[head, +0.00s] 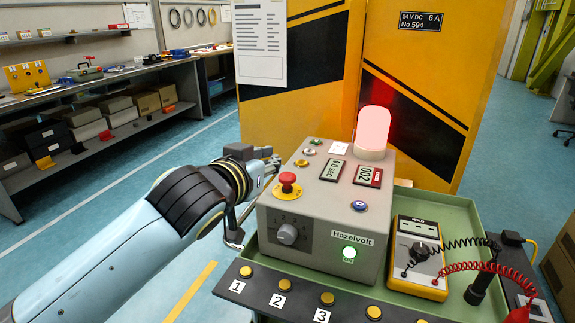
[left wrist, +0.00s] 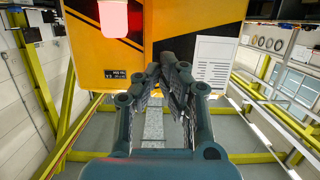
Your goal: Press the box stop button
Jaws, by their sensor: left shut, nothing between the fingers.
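The grey control box (head: 322,215), labelled Hazelvolt, stands in a green tray. Its red mushroom stop button (head: 287,182) sits on a yellow collar on the top face, near the left edge. My left gripper (head: 272,160) is just left of and behind the box's left edge, its tips partly hidden. It is apart from the red button. In the left wrist view its fingers (left wrist: 166,66) are shut and empty, pointing at the yellow cabinet. The stop button is not visible there. My right gripper is not in view.
A glowing red lamp (head: 373,130) rises from the box's back corner and shows in the left wrist view (left wrist: 121,18). A yellow multimeter (head: 417,258) with coiled leads lies right in the green tray (head: 437,203). A button strip (head: 300,297) runs along the front. The yellow cabinet (head: 418,60) stands behind.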

